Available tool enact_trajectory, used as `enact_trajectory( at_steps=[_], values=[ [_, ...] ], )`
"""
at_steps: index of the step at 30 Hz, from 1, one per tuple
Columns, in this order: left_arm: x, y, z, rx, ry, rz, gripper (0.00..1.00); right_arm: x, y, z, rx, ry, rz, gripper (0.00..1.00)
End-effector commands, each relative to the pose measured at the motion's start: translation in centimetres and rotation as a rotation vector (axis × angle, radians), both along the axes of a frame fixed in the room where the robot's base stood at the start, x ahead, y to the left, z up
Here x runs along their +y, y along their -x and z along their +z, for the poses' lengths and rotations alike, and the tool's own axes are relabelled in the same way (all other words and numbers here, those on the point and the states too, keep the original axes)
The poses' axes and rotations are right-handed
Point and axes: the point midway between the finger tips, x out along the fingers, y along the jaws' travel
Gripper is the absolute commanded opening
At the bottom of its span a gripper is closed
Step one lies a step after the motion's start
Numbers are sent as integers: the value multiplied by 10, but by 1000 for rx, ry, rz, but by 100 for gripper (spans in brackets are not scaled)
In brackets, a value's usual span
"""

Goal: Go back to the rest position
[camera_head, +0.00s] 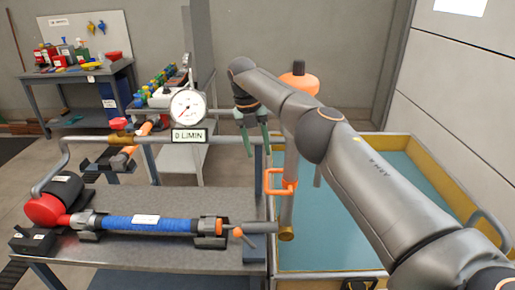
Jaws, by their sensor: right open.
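My right arm comes in from the lower right and reaches up and left across the view. My right gripper (258,148) points down with its greenish fingers apart, in front of the horizontal pipe and right of the round gauge (187,107). Nothing shows between its fingers. An orange handle (280,182) on the vertical pipe is just below and right of the fingertips. The pump with a blue sleeve (150,223) lies on the grey bench (190,257) below. My left gripper is not in view.
A teal tank with a yellow rim (330,273) stands at the right, partly behind my arm. An orange knob (299,80) tops the vertical pipe, close behind my forearm. A workbench (85,74) with bottles and tools stands at the back left.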

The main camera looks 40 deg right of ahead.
Motion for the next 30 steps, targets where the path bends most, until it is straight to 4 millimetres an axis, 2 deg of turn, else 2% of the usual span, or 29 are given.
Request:
enact_trajectory(
  at_steps=[14, 17, 20, 23, 24, 26, 27, 29, 30],
  values=[
    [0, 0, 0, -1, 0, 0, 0, 1, 0, -1, 0, -2, 2, 48],
    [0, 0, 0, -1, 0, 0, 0, 10, -3, -12, -1, -24, 27, 48],
    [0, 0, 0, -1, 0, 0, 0, 39, -9, -43, -12, -96, 94, 48],
    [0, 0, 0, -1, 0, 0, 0, 89, -13, -89, -33, -227, 191, 48],
    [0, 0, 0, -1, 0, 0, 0, 114, -12, -109, -44, -293, 227, 48],
    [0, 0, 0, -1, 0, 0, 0, 151, -9, -136, -66, -400, 275, 48],
    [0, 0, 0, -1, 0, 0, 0, 178, -5, -152, -81, -475, 298, 48],
    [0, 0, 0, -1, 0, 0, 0, 218, 4, -173, -107, -596, 326, 48],
    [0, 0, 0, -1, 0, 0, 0, 246, 12, -185, -125, -682, 333, 48]
  ],
)
